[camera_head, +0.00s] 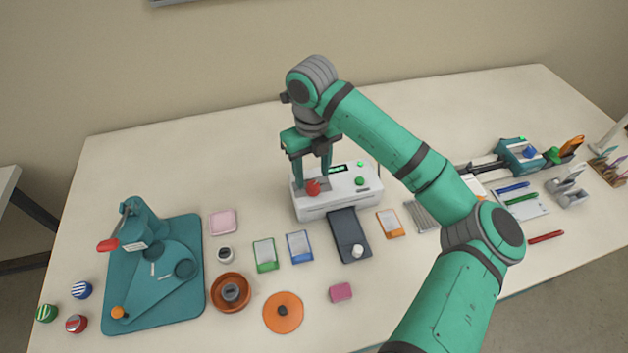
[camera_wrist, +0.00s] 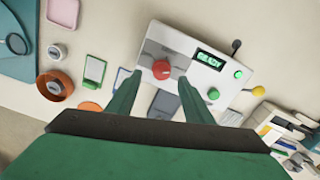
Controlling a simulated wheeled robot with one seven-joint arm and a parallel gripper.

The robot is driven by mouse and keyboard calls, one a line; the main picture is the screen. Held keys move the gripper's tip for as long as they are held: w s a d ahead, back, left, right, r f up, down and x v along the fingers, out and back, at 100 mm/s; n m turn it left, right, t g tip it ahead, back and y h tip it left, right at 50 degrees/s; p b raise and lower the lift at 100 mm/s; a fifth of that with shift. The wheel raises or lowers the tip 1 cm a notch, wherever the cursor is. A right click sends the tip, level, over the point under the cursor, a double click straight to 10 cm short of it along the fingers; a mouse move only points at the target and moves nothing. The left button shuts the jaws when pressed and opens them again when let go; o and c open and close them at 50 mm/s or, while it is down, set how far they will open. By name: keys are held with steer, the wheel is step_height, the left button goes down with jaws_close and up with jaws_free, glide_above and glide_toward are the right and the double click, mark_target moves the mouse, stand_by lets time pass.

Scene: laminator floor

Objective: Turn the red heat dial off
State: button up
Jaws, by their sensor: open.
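The red heat dial (camera_head: 312,187) sits on the left part of the top of the white laminator (camera_head: 340,203). In the wrist view the dial (camera_wrist: 161,69) lies ahead of and between my fingers, with a pale pointer mark on it. The laminator (camera_wrist: 215,85) also carries a lit green display (camera_wrist: 210,59) and a green button (camera_wrist: 213,94). My gripper (camera_head: 312,172) is open and points down over the dial. In the wrist view its two fingers (camera_wrist: 160,98) are spread apart and hold nothing. Whether a fingertip touches the dial cannot be told.
A dark slab with a white knob (camera_head: 348,235) lies in front of the laminator. Green, blue and orange framed cards (camera_head: 299,246) lie nearby. A teal board with a press (camera_head: 150,270) stands at left. Pens and holders (camera_head: 520,195) are at right. The table behind the laminator is clear.

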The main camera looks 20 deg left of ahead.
mark_target(313, 185)
step_height(313, 185, down, 4)
steer(key=shift+r, duration=0.25)
steer(key=shift+w+f, duration=0.1)
steer(key=shift+f, duration=0.3)
steer(key=c, duration=1)
